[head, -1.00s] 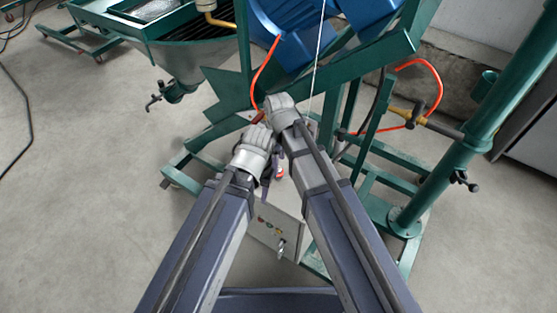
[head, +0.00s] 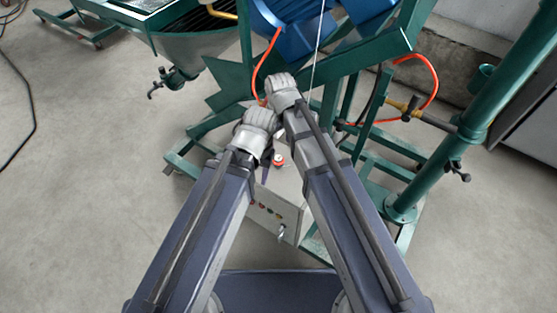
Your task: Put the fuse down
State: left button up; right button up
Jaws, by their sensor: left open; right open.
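My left gripper (head: 267,162) is the lower one, over the upper left of the grey control box (head: 264,207). Its dark fingers show only partly below the wrist, and I see nothing held in them. My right gripper (head: 280,117) is higher and farther, close beside the left one, in front of the green machine frame. Its fingers are mostly hidden by its own wrist. Both are open. I cannot make out the fuse; the grippers and wrists may cover it.
A red button (head: 278,161) sits on top of the control box. The green machine frame (head: 350,57) has blue parts (head: 293,30) and an orange hose (head: 262,62). A green post (head: 460,145) stands at right. The floor (head: 90,200) at left is clear.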

aim_at(278, 158)
jog(key=m, duration=0.1)
jog(key=f+m+b, duration=0.1)
jog(key=m, duration=0.1)
jog(key=shift+f+m, duration=0.25)
jog(key=shift+m, duration=0.05)
jog(key=shift+f+m, duration=0.2)
jog(key=shift+m, duration=0.9)
jog(key=f+b, duration=0.8)
jog(key=shift+a, duration=0.2)
jog(key=shift+r, duration=0.1)
jog(key=shift+c, duration=0.2)
grip_shut()
